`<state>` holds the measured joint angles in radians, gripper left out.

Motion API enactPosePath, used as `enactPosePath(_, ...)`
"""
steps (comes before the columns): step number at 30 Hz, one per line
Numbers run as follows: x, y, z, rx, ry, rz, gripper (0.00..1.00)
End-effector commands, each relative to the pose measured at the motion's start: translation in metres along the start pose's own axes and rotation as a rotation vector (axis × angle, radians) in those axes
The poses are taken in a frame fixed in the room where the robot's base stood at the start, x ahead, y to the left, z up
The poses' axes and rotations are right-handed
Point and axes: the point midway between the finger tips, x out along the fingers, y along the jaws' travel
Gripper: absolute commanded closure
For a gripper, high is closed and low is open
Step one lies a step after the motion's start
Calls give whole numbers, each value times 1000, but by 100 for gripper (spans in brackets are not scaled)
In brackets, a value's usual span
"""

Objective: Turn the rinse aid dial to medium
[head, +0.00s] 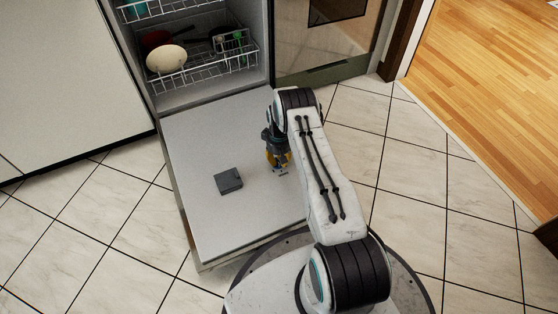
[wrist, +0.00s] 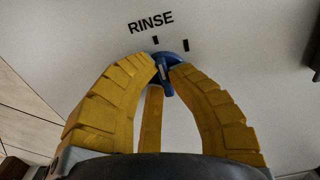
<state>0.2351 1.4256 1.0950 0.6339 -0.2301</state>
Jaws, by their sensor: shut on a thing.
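The rinse aid dial (wrist: 168,89) is a small blue knob on the inner face of the open dishwasher door (head: 205,135). In the wrist view the word RINSE (wrist: 150,23) is printed above it, with two short black marks near its upper edge, one above and one to the upper right. My gripper (wrist: 166,70) has its yellow fingers closed on the dial's raised grip from both sides. The fingertips hide part of the dial, and I cannot tell its setting for certain. In the head view my gripper (head: 278,163) is low over the door's right part and the dial is mostly hidden.
A dark grey box (head: 228,181) sits on the door, left of my gripper. The racks (head: 205,67) hold dishes inside the dishwasher behind. An oven front (head: 325,45) stands to the right of the machine. Tiled floor (head: 420,170) is clear to the right.

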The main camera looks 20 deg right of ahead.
Motion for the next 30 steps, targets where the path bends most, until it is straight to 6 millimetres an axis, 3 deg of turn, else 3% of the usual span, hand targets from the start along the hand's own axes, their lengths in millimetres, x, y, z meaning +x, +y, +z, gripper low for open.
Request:
enactPosePath(4,1,0,0,-1,0,0,100)
enactPosePath(5,1,0,0,-1,0,0,83)
enactPosePath(14,0,0,0,-2,0,0,58)
enactPosePath(23,-2,0,0,-1,1,0,58)
enactPosePath(30,-28,0,-1,-1,3,1,58)
